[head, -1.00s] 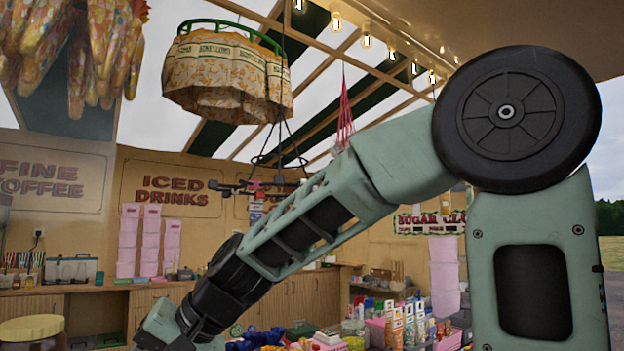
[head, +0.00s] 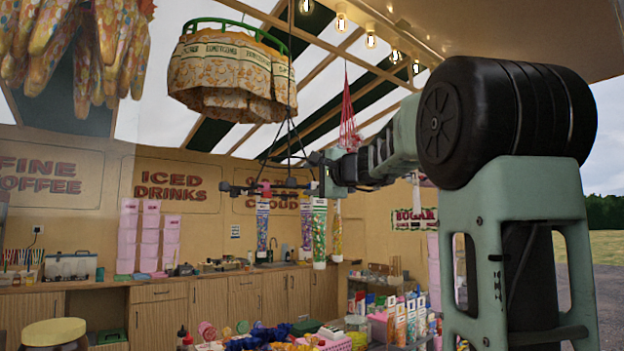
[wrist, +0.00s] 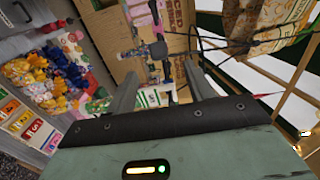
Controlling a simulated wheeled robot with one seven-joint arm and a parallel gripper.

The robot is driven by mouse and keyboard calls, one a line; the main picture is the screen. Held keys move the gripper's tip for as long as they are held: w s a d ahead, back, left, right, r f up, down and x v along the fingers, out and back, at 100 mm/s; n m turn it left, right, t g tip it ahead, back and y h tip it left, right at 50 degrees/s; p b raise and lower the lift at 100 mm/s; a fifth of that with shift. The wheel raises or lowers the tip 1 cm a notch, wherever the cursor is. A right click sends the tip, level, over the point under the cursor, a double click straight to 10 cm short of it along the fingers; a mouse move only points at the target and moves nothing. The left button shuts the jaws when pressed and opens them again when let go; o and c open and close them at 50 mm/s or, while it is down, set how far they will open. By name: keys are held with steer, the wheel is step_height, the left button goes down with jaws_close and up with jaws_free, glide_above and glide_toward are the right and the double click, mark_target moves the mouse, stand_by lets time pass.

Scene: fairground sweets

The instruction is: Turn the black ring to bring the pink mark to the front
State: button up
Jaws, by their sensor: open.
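The black ring (head: 245,187) hangs on dark cords below the honeycomb bag bundle, seen almost edge-on in the head view. Small pink pieces (head: 266,188) show along its near side; I cannot tell which is the pink mark. Tubes of sweets hang below it, one blue (head: 262,225) and one green (head: 319,232). My gripper (head: 322,174) is at the ring's right side, its fingers hard to make out there. In the wrist view my gripper (wrist: 160,74) is open, with parts of the hanger beyond and between the fingers. Contact cannot be told.
The bag bundle (head: 230,75) hangs above, left of my arm. A pink net (head: 348,120) hangs behind. Below is a counter with colourful sweets (head: 270,335) and cartons (head: 405,325). Wooden cabinets (head: 245,295) line the back wall. Open air lies left of the ring.

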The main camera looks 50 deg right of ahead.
mark_target(354, 189)
steer(key=p+x, duration=0.1)
steer(key=x, duration=0.8)
steer(key=shift+w, duration=0.2)
steer(key=c, duration=0.7)
steer(key=shift+s+d+f+b, duration=0.1)
steer(key=shift+s+d+b, duration=0.05)
steer(key=shift+s+d, duration=0.6)
steer(key=shift+s+d+r+b, duration=0.1)
steer(key=shift+s+d, duration=0.4)
steer(key=shift+d, duration=0.4)
steer(key=shift+s+d+f+b, duration=0.1)
steer(key=shift+s+d+b, duration=0.05)
steer(key=shift+s+d, duration=0.9)
steer(key=shift+d, duration=0.7)
steer(key=shift+s+d, duration=0.3)
steer(key=shift+d, duration=0.65)
steer(key=shift+s+d, duration=0.3)
steer(key=shift+d, duration=0.7)
steer(key=shift+w+d+p, duration=0.2)
steer(key=shift+d+p, duration=2)
steer(key=shift+d, duration=3.7)
